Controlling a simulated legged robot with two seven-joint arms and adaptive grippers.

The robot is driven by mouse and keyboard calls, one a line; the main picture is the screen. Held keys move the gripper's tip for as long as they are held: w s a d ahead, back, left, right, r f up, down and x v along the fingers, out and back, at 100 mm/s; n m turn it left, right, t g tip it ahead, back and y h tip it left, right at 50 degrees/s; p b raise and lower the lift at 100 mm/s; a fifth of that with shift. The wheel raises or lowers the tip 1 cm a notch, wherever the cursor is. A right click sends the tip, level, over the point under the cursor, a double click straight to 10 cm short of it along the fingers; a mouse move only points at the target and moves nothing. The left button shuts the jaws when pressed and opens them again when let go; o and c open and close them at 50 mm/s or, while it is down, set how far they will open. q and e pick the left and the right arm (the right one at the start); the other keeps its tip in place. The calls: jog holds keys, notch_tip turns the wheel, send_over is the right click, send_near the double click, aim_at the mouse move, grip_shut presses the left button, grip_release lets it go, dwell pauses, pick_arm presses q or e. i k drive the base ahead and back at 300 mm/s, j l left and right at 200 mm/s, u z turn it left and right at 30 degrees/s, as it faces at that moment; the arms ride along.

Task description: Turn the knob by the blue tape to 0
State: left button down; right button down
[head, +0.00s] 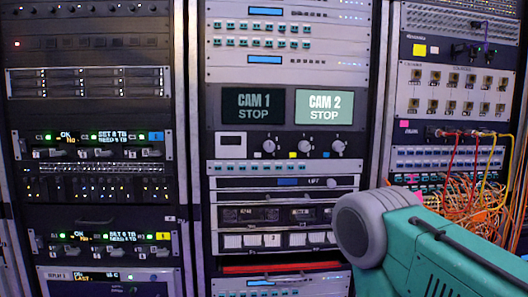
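A control panel (235,153) under the two CAM screens has three round light knobs in a row. The right knob (338,146) has a small blue tape mark (326,155) just to its lower left. The middle knob (304,146) has a yellow tape mark (292,155) to its lower left, and the left knob (269,146) is left of that. The knob pointers and scale numbers are too small to read. No gripper is in view; only a teal and grey part of my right arm shows at lower right, below and right of the knobs.
The CAM 1 (253,106) and CAM 2 (317,106) screens both read STOP. Another blue tag (156,136) sits on a left rack unit. Red, orange and yellow cables (475,190) hang at the right rack. The space before the knobs looks clear.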

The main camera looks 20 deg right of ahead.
aim_at(338, 146)
jog(key=i+l+z, duration=0.2)
jog(key=i+l, duration=0.2)
jog(key=i+l+z, duration=0.2)
jog(key=i, duration=0.45)
jog(key=l, duration=0.1)
